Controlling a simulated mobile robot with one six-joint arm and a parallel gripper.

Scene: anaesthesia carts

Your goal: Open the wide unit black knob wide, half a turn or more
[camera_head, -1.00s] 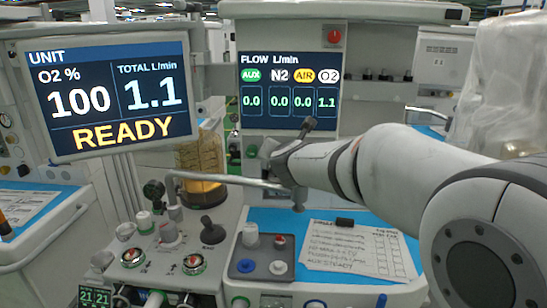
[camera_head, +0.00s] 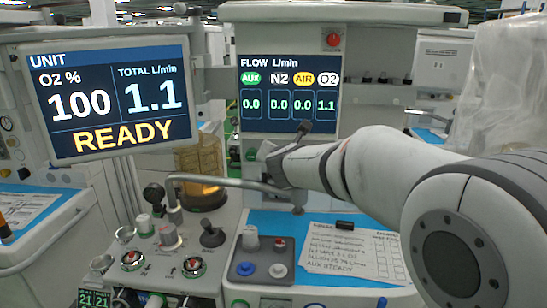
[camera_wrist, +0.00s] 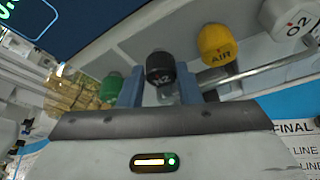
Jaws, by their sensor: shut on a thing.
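In the head view my gripper (camera_head: 270,152) is at the flow panel below the flow screen (camera_head: 291,90), and the knob is hidden there. The flow screen reads 0.0 under N2 and 1.1 under O2.
A green knob (camera_wrist: 111,87) is close left of my fingers. The yellow AIR knob (camera_wrist: 217,45) and white O2 knob (camera_wrist: 289,18) are to the right. A metal rail (camera_head: 235,182) runs below my wrist. A paper sheet (camera_head: 350,250) lies on the blue worktop.

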